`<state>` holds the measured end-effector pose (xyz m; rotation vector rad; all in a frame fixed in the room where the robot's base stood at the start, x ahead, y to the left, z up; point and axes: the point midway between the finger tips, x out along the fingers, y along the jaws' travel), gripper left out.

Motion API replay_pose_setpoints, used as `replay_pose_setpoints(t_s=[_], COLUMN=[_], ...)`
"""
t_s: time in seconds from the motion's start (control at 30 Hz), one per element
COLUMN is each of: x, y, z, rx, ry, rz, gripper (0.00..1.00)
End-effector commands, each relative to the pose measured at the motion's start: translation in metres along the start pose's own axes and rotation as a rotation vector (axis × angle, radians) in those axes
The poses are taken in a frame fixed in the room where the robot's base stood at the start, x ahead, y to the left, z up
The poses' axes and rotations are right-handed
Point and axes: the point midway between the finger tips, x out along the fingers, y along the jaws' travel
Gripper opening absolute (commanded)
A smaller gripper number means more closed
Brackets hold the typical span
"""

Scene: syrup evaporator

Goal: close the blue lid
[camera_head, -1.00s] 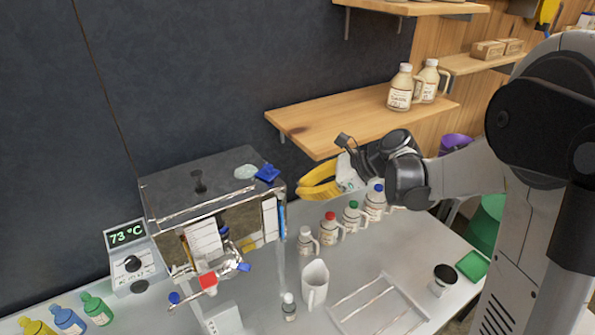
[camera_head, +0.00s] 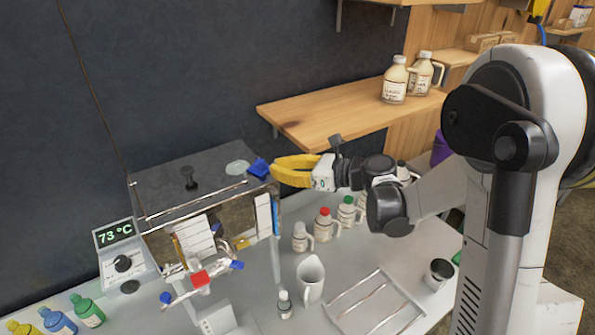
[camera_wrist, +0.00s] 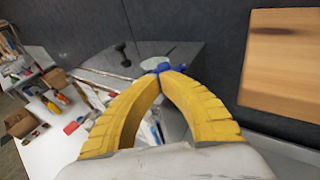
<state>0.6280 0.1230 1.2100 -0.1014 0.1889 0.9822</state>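The blue lid (camera_head: 257,168) is a small blue piece at the right end of the evaporator's grey top (camera_head: 160,187). It looks raised and tilted, beside a pale round disc (camera_head: 237,167). My gripper (camera_head: 274,169) has yellow fingers and reaches in from the right, level with the lid and just right of it. In the wrist view my gripper's fingertips (camera_wrist: 162,75) come together, and the blue lid (camera_wrist: 161,68) shows just beyond them. The fingers look shut, with nothing clearly between them. I cannot tell whether the tips touch the lid.
A black knob (camera_head: 189,178) stands on the evaporator top. A wooden shelf (camera_head: 340,115) with jugs is behind and above my gripper. Capped bottles (camera_head: 323,225), a white pitcher (camera_head: 310,278) and a wire rack (camera_head: 375,305) sit on the table below. A temperature display (camera_head: 114,234) reads 73 °C.

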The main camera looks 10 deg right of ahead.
Motion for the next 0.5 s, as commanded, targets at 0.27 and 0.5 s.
replay_pose_setpoints(t_s=[0.27,0.5], x=[0.023,0.024], y=[0.000,0.000], z=[0.000,0.000], rx=[0.001,0.000], ry=[0.000,0.000], rz=[-0.001,-0.001], gripper=[0.00,0.00])
